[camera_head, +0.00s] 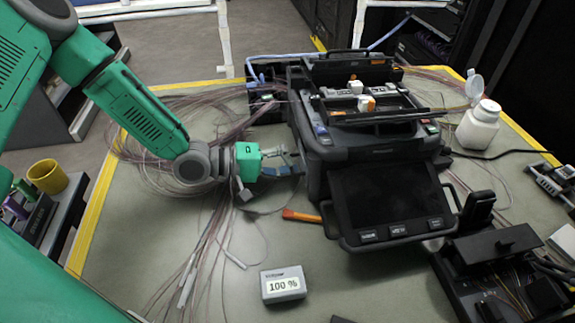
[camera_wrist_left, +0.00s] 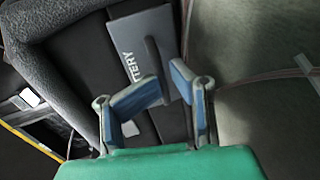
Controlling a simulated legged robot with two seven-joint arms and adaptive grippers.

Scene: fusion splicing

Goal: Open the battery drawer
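The fusion splicer (camera_head: 370,130) stands on the table with its dark screen tilted toward me. Its side carries a grey battery drawer (camera_wrist_left: 186,38) with partly hidden white lettering, seen in the left wrist view. A dark upright handle (camera_wrist_left: 151,52) sticks out from the drawer front. The drawer looks flush with the housing. My left gripper (camera_head: 292,161) is at the splicer's left side. My right gripper is not in view.
A white box reading 100 % (camera_head: 283,284) and an orange tool (camera_head: 301,216) lie near the splicer. Loose fibre cables (camera_head: 212,235) spread over the table's left part. A white bottle (camera_head: 479,126) and a black tray (camera_head: 490,270) are at the right.

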